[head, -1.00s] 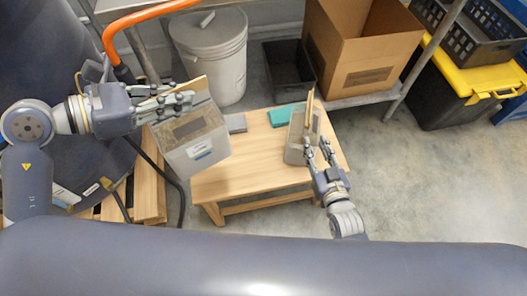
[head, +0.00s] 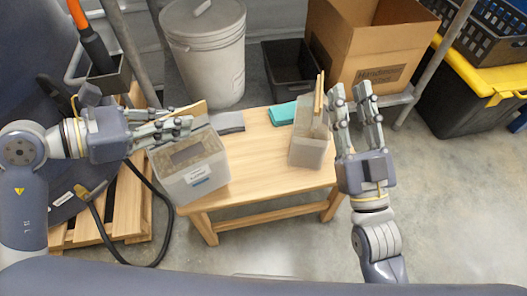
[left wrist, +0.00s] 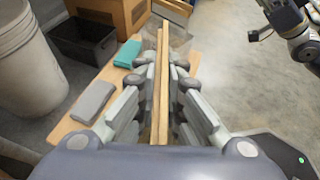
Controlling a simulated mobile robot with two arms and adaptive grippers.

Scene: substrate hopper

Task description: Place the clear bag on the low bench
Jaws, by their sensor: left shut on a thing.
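A clear bag (head: 192,178) with a wooden strip along its top and a pale label hangs from my left gripper (head: 185,122). The left gripper is shut on the strip (left wrist: 159,85), which runs between its fingers in the left wrist view. The bag overlaps the left end of the low bench (head: 255,180); I cannot tell whether it touches. A second clear bag (head: 308,150), also with a wooden strip, stands upright on the bench's right part. My right gripper (head: 352,92) is open and empty, just right of that bag.
A grey cloth (head: 228,122) and a teal cloth (head: 283,114) lie at the bench's back edge. Behind stand a lidded bucket (head: 205,55), a dark bin (head: 288,75) and a cardboard box (head: 375,50). A wooden pallet (head: 120,215) is at left. Bench middle is clear.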

